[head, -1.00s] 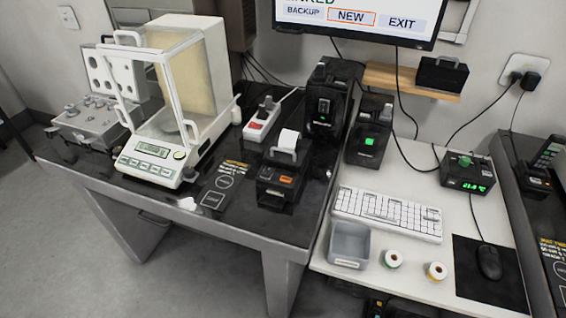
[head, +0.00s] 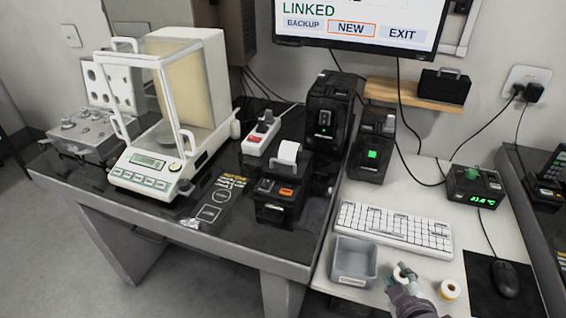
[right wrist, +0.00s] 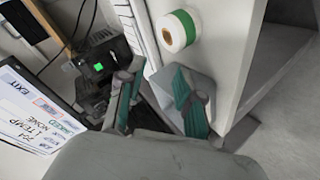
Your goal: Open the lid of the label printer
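The label printer (head: 281,200) is a small black box with an orange button, standing near the front right of the dark table. My right gripper (head: 403,272) is at the lower right, over the white side table, well apart from the printer. In the right wrist view the right gripper (right wrist: 157,70) has its fingers spread, with nothing held between them. My left gripper is not in view.
A grey bin (head: 354,262) and a roll (head: 450,289) flank my right gripper; a green-marked roll shows in the right wrist view (right wrist: 179,30). A keyboard (head: 395,227) lies behind. Tall black devices (head: 328,120) stand behind the printer; a balance (head: 150,170) stands left.

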